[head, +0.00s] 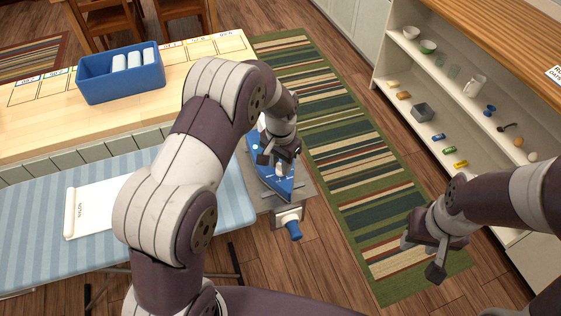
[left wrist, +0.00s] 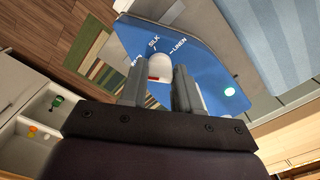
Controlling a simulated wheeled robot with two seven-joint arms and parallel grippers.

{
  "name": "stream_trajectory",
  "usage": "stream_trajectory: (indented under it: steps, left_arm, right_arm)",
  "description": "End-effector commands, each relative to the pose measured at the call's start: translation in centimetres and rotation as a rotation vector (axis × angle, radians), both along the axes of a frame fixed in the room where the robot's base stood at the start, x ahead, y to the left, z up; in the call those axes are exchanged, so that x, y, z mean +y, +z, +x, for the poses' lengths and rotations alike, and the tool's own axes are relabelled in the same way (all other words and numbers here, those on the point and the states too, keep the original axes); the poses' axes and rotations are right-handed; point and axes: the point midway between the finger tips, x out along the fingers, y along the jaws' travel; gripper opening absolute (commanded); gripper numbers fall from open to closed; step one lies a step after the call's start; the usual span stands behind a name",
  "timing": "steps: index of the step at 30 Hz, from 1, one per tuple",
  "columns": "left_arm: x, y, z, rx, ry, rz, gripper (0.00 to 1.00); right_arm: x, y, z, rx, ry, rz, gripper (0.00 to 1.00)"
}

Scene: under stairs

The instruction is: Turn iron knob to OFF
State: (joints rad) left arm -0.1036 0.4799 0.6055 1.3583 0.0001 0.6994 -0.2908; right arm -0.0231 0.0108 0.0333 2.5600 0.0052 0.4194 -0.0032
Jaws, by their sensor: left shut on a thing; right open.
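The blue iron (head: 268,180) stands on a grey rest at the right end of the ironing board. It also shows in the left wrist view (left wrist: 215,45), with the words SILK and LINEN on its top. Its white knob (left wrist: 160,66) has a red mark and sits between the two fingers of my left gripper (left wrist: 158,88). My left gripper (head: 279,160) is over the iron and shut on the knob. An OFF label is not readable. My right gripper (head: 430,258) is open and empty, above the floor to the right.
The striped ironing board (head: 30,220) holds a white sheet (head: 95,207). A blue bin (head: 120,78) with white rolls stands on the wooden counter. Open shelves (head: 450,100) with small items stand at the right. A striped rug (head: 345,150) lies between.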

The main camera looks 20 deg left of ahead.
Motion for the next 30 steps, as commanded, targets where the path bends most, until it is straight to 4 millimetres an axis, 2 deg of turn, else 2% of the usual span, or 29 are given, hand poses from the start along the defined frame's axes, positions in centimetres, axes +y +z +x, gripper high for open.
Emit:
stream_trajectory:
  steps: [30]
  left_arm:
    - [0.04, 0.02, 0.09, -0.003, 0.836, -0.001, 0.01]
  right_arm:
    - [0.00, 0.74, 0.00, 0.000, 0.000, 0.000, 0.43]
